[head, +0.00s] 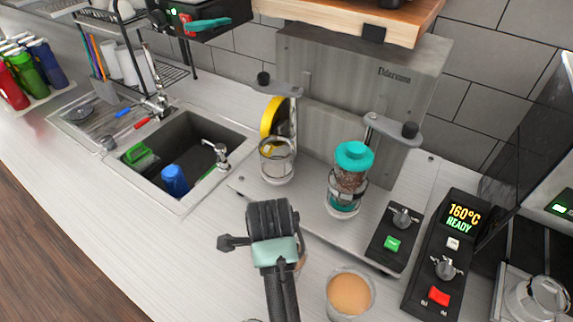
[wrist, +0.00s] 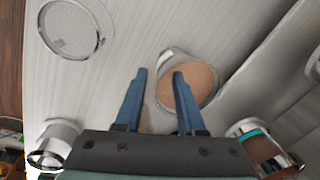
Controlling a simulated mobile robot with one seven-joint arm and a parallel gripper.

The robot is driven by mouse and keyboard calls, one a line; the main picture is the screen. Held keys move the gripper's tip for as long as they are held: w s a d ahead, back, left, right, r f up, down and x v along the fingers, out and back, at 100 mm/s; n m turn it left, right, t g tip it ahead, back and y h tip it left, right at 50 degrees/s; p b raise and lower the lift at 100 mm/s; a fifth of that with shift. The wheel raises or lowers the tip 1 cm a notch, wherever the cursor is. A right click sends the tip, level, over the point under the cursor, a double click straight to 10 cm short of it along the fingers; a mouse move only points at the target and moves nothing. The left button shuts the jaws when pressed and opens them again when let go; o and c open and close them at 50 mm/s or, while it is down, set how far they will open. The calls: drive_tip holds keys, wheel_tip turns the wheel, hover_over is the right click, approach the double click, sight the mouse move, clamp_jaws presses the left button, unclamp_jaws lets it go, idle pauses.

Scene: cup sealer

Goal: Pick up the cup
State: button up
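A cup with a tan, flat-looking top (head: 349,294) stands on the light counter, to the lower right of my gripper (head: 272,222) in the head view. In the head view my fingertips are hidden.
A grey machine (head: 330,85) stands behind, with a clear holder (head: 277,160) and a teal-lidded jar (head: 353,165). A control box reading 160°C READY (head: 447,245) is at right. A sink (head: 180,150) is at left. The counter left of my gripper is clear.

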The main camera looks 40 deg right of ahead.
drive_tip(key=f, duration=0.1)
drive_tip(key=f+p, duration=0.1)
drive_tip(key=d+f, duration=0.1)
drive_tip(key=f, duration=0.1)
drive_tip(key=shift+s+d+p, duration=0.1)
drive_tip(key=shift+s+p, duration=0.25)
drive_tip(key=shift+p, duration=0.05)
drive_tip(key=shift+w+f, duration=0.1)
drive_tip(key=shift+f, duration=0.55)
clamp_jaws()
drive_tip(key=shift+r, duration=0.1)
idle(0.4)
